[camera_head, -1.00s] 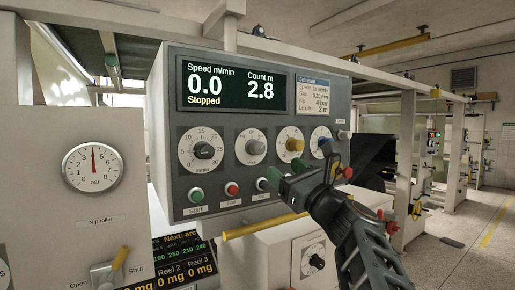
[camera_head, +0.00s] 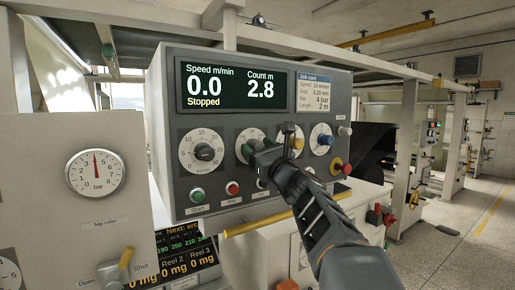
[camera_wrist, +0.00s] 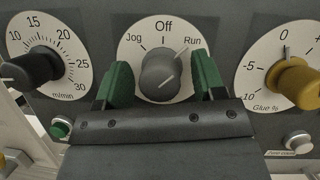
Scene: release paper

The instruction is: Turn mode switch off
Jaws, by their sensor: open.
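The mode switch (camera_wrist: 160,72) is a grey round knob on a white dial marked Jog, Off and Run. A light line on the knob slants up to the right, towards Run. My gripper (camera_wrist: 163,80) is open, with one green-padded finger on each side of the knob. I cannot tell whether the pads touch it. In the head view my gripper (camera_head: 267,147) is in front of the dial (camera_head: 243,137) and hides most of the knob.
A black speed knob (camera_wrist: 33,68) is to the left and a yellow glue knob (camera_wrist: 293,80) to the right. Green (camera_head: 197,195) and red (camera_head: 232,188) buttons sit below. A display (camera_head: 236,87) above reads 0.0, Stopped. A yellow bar (camera_head: 258,224) runs under the panel.

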